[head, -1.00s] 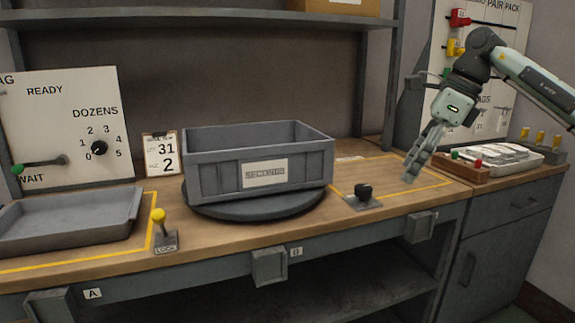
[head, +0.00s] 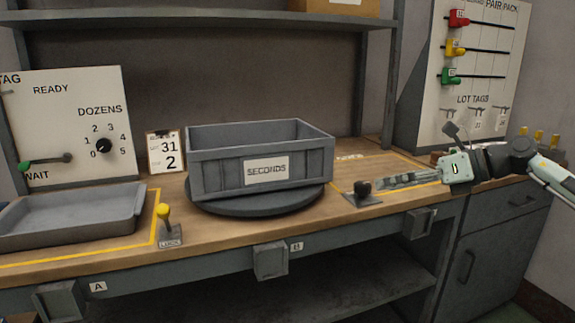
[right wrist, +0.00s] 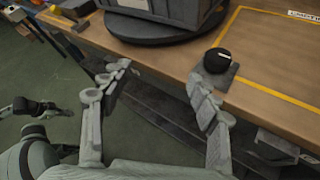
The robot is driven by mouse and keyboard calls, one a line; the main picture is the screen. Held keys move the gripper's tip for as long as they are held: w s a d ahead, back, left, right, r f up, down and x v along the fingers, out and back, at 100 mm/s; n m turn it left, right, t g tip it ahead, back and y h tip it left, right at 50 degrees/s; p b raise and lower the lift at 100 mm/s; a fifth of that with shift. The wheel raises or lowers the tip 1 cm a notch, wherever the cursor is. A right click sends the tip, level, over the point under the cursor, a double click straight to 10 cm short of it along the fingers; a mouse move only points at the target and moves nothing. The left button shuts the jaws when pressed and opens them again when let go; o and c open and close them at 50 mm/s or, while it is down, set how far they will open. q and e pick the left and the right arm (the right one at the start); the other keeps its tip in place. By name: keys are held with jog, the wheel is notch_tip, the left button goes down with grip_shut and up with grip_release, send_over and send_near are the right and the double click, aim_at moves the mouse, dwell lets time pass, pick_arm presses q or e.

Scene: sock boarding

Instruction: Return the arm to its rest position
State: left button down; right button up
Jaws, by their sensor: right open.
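My right gripper (head: 408,180) shows at the right of the head view, its fingers pointing left along the bench's front edge. In the right wrist view its two fingers (right wrist: 158,95) are spread apart with nothing between them. The right fingertip appears close to the black-knobbed lever (right wrist: 217,60) on the bench; whether they touch cannot be told. That lever also shows in the head view (head: 362,189), just left of the fingers.
A grey bin marked SECONDS (head: 262,185) sits on a round turntable (head: 255,208). A grey tray (head: 70,232) and a yellow-knobbed lock lever (head: 164,214) are at left. A board with coloured sliders (head: 475,60) stands at back right. Bench boxes (head: 270,262) jut from the front.

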jog(key=s+d+f+m+t+h, duration=0.3)
jog(key=d+f+m+t+h, duration=0.25)
jog(key=d+f+m, duration=0.6)
jog(key=s+d+f+m+t+h, duration=0.2)
jog(key=d+f+m+t+h, duration=0.35)
jog(key=m, duration=1.05)
jog(key=s+d+f+m+g+h, duration=0.4)
jog(key=s+d+f+g, duration=0.2)
jog(key=s+f, duration=0.5)
jog(key=s+d+f+m+g+h, duration=0.45)
jog(key=s+d+f+g, duration=0.2)
jog(key=s, duration=0.75)
pick_arm(q)
jog(key=shift+s+f, duration=0.1)
jog(key=shift+f, duration=0.15)
pick_arm(e)
jog(key=s+a+f+m+y, duration=0.2)
jog(key=a+f, duration=0.2)
jog(key=a, duration=0.4)
jog(key=s+a+f+m+g+y, duration=0.1)
jog(key=a+f, duration=0.3)
jog(key=a, duration=0.4)
jog(key=s+a+f+m+g+y, duration=0.1)
jog(key=s+a+f+y, duration=0.3)
jog(key=a, duration=0.5)
jog(key=shift+f+m, duration=0.45)
jog(key=shift+m, duration=0.45)
